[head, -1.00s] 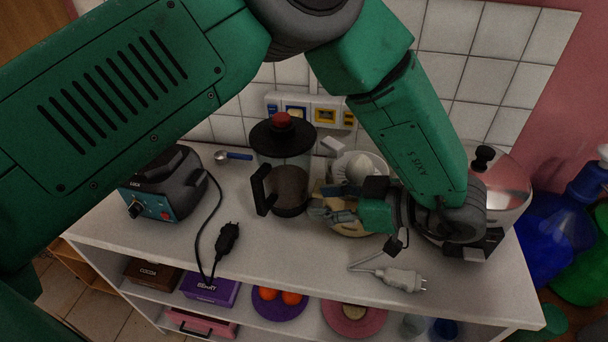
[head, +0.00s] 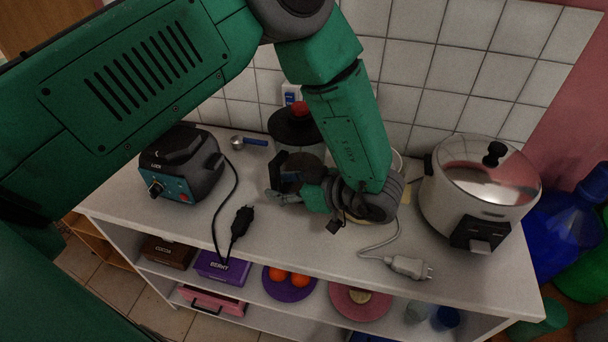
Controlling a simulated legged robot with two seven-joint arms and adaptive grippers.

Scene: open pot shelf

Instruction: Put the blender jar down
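The blender jar (head: 297,128), with a black lid and red knob, stands upright on the counter near the tiled wall, apart from the blender base (head: 182,170). My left arm hides much of it. My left gripper (head: 287,186) is at the jar's front, by its black handle, with its fingers pointing left. Fingers and handle overlap in the picture, so I cannot tell if they touch or if the fingers are closed. The base, dark with a teal front panel, sits at the left of the counter. My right gripper is not in view.
A steel cooker (head: 480,190) stands at the right. A black plug (head: 241,222) and a white plug (head: 410,267) lie near the front edge. A measuring spoon (head: 248,142) lies at the back. Boxes and plates fill the shelf below. Counter between base and jar is mostly free.

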